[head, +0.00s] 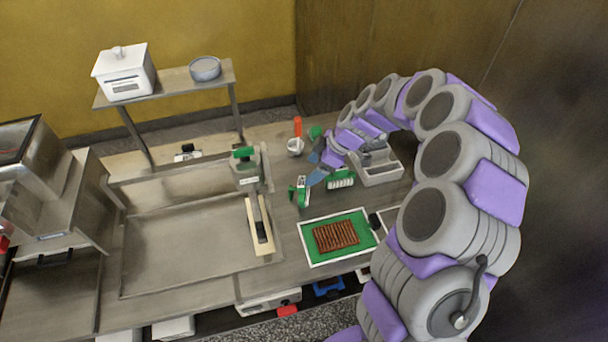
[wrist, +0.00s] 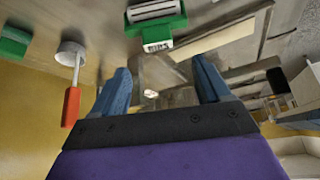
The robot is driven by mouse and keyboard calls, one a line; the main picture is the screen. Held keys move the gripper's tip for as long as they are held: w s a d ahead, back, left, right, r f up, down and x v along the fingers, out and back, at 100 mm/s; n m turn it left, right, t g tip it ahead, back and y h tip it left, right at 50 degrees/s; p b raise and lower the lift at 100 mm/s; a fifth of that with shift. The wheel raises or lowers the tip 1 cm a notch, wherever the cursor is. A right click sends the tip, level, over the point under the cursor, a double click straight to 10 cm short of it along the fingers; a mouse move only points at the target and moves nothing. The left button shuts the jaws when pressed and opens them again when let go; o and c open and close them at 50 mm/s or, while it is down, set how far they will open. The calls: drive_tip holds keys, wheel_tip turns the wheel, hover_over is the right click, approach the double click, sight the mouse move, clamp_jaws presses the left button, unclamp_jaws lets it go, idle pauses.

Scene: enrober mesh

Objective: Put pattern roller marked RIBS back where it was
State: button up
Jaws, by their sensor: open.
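A green-framed roller with a white ribbed face (head: 340,179) lies on the bench close to my gripper. A green roller frame with a white ribbed insert (wrist: 155,12) also shows at the top of the wrist view; its white tag has dark lettering too small to read surely. Another green-and-white tool (head: 301,190) stands left of it, and a green-topped one (head: 245,158) is at the metal stand. I cannot tell which is marked RIBS. My gripper (head: 315,167) is open; in the wrist view its blue fingers (wrist: 162,84) are apart with nothing held between them.
A green mat (head: 350,251) with brown ribbed bars lies in front. A grey bin (head: 377,173) is right of my gripper. A white cup with a red-handled tool (head: 296,145) stands behind. A raised shelf (head: 176,84) is at back left. The wide metal tray (head: 165,270) is clear.

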drive_tip(key=s+d+r+m+g+h, duration=0.15)
drive_tip(key=s+r+m, duration=0.35)
drive_tip(key=s+r, duration=0.95)
drive_tip(key=s+d+m+h, duration=0.2)
drive_tip(key=s+d+m, duration=0.3)
drive_tip(key=s, duration=0.7)
drive_tip(key=s+d+f+m+h, duration=0.1)
drive_tip(key=s+d+m, duration=0.4)
drive_tip(key=s, duration=0.7)
drive_tip(key=shift+s+f+m+g+h, duration=0.25)
drive_tip(key=shift+m+g+h, duration=0.2)
drive_tip(key=shift+m+h, duration=0.4)
